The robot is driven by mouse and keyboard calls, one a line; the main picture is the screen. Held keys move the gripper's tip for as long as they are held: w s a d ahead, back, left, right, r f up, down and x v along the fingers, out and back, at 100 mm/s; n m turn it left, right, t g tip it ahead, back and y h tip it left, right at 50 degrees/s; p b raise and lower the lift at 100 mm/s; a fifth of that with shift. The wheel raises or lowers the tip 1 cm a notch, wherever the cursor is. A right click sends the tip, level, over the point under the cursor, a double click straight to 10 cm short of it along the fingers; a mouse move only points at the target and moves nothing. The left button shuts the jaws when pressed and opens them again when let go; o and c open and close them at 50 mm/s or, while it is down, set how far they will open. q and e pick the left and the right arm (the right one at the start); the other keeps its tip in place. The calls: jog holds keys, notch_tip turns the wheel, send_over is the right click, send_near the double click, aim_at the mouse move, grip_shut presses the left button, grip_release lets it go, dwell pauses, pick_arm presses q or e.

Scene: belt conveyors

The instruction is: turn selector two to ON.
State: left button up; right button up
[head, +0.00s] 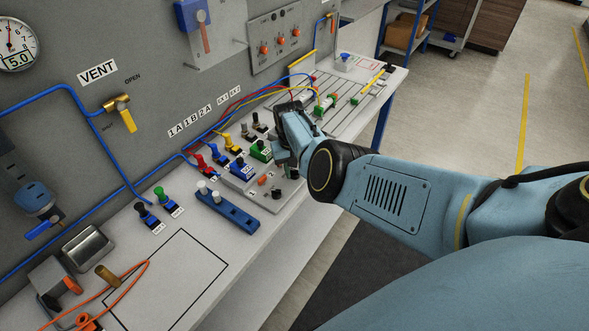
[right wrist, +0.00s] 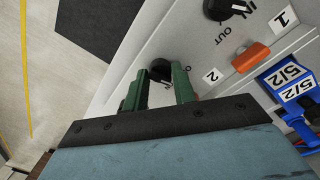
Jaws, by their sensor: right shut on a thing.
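In the right wrist view a small black knob (right wrist: 161,69) stands between the two green fingers of my right gripper (right wrist: 159,78), which is shut on it. A white label "2" (right wrist: 212,75) is beside the right finger on the grey panel. In the head view my right gripper (head: 289,165) is over the grey selector box, and the wrist and fingers hide most of the knob there. The knob's pointer and its ON mark are hidden, so its setting cannot be read. My left gripper is not in view.
An orange handle (right wrist: 251,57) and another black knob (right wrist: 221,6) by an "OUT" mark are close to the gripped knob. Blue "5/2" valves (right wrist: 290,83) stand beside the panel. Coloured hoses (head: 258,93) run behind. The bench front (head: 170,265) has a clear outlined area.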

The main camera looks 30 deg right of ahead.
jog(key=m, duration=0.4)
jog(key=shift+f+m+b, duration=0.1)
jog(key=shift+m+b, duration=0.2)
jog(key=shift+b, duration=0.1)
jog(key=shift+m+b, duration=0.35)
jog(key=shift+m, duration=1.95)
jog(key=o, duration=1)
jog(key=shift+g, duration=0.3)
jog(key=shift+c, duration=0.2)
